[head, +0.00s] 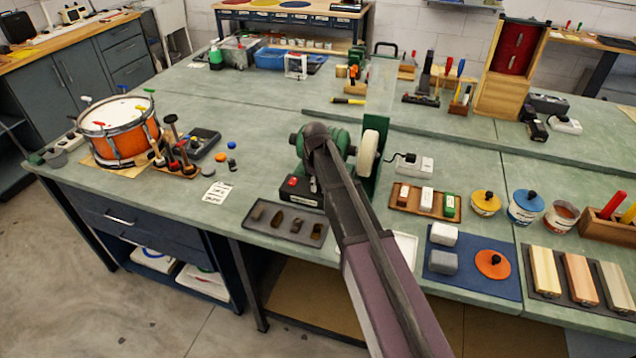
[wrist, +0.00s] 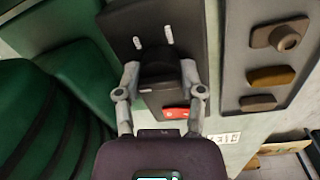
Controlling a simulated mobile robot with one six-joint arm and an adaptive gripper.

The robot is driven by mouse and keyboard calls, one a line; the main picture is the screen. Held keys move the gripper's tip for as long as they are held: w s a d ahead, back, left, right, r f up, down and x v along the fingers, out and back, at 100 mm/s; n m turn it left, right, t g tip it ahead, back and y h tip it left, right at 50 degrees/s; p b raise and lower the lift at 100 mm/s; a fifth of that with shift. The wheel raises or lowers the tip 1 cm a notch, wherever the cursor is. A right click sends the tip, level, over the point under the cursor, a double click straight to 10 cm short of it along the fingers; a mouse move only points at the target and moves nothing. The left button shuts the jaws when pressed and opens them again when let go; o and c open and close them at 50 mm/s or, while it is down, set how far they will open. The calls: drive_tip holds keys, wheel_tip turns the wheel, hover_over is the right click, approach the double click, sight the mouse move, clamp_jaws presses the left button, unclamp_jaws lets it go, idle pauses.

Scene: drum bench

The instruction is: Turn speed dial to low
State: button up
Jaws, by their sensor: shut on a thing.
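The speed dial (wrist: 158,66) is a black knob on a dark control box (wrist: 118,28), between my fingertips in the wrist view. My gripper (wrist: 160,76) is shut on it, one grey finger on each side. Two pale marks show on the box beyond the dial. A red switch (wrist: 176,113) sits on the near side of the dial. The dial's pointer cannot be made out. In the head view the control box (head: 300,190) stands at the front of the green bench grinder (head: 340,138); my arm covers the dial and my fingers there.
A dark tray (head: 262,226) with several small pieces lies in front of the box; it also shows in the wrist view (wrist: 235,75). The grinder's pale wheel (head: 368,153) is to the right. An orange drum (head: 122,140) stands at the left.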

drive_tip(key=shift+s+n, duration=0.2)
drive_tip(key=shift+n, duration=0.2)
drive_tip(key=o, duration=1.1)
drive_tip(key=shift+o, duration=0.2)
drive_tip(key=shift+w, duration=0.1)
drive_tip(key=shift+m, duration=0.5)
